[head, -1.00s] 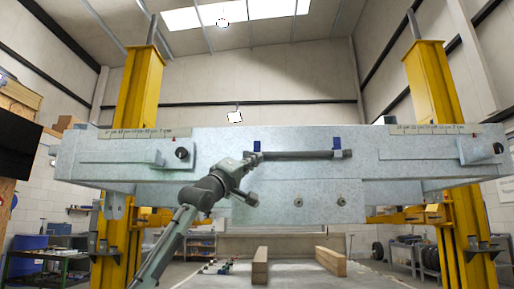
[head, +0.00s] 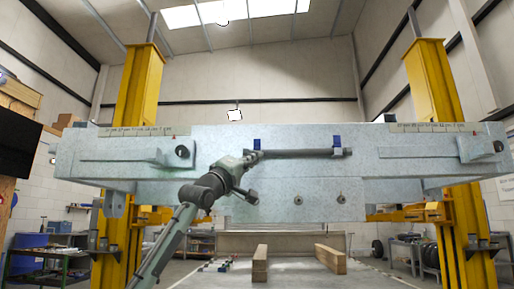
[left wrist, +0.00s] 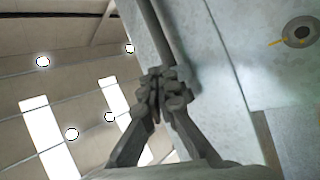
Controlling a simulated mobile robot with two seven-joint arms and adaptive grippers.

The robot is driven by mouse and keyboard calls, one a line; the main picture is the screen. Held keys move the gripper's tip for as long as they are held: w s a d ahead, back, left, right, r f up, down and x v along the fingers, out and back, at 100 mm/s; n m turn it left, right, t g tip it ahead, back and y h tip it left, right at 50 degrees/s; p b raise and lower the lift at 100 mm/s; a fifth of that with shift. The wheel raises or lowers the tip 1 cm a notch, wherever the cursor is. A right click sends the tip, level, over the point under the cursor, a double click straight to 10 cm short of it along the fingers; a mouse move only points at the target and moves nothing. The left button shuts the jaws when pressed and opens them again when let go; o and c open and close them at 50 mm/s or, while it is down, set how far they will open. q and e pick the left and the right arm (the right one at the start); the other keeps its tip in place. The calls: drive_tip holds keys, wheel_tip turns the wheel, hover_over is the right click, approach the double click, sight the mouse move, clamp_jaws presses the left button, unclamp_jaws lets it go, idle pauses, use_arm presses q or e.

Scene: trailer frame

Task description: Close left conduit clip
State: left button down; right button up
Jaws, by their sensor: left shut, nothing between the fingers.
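A grey trailer frame (head: 290,180) spans the head view. A dark conduit (head: 298,153) runs along its upper face between a left blue clip (head: 257,145) and a right blue clip (head: 337,145). Both clips have a blue part standing up above the conduit. My left gripper (head: 250,158) is shut and empty at the conduit's left end, just below the left clip, and hides part of it. In the left wrist view my left gripper (left wrist: 160,85) has its fingers together in front of the conduit (left wrist: 165,30). I cannot tell whether it touches the clip. My right gripper is out of view.
Yellow lift posts stand at the left (head: 140,105) and right (head: 430,85). Brackets project from the frame at the left (head: 160,153) and right (head: 480,149). Wooden beams (head: 330,259) lie on the floor below. The space above the frame is clear.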

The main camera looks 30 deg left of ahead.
sight(255, 149)
use_arm(q)
drive_tip(key=shift+r, duration=0.2)
idle(0.3)
drive_tip(key=shift+r, duration=0.3)
drive_tip(key=shift+w+a+r, duration=0.1)
drive_tip(key=shift+w+r, duration=0.1)
drive_tip(key=shift+r, duration=0.3)
drive_tip(key=shift+w+a+r, duration=0.1)
drive_tip(key=shift+w+r, duration=0.05)
drive_tip(key=shift+r, duration=0.35)
idle(1.1)
drive_tip(key=shift+s+d+f+b, duration=0.15)
drive_tip(key=shift+s+f+b, duration=0.05)
drive_tip(key=shift+f+b, duration=0.55)
drive_tip(key=shift+s+d+f+b, duration=0.1)
drive_tip(key=shift+s+f+b, duration=0.05)
drive_tip(key=shift+f+b, duration=0.55)
drive_tip(key=f+b, duration=0.3)
drive_tip(key=s+f+b, duration=0.1)
drive_tip(key=f, duration=0.1)
drive_tip(key=shift+s+d, duration=0.1)
drive_tip(key=shift+d, duration=0.2)
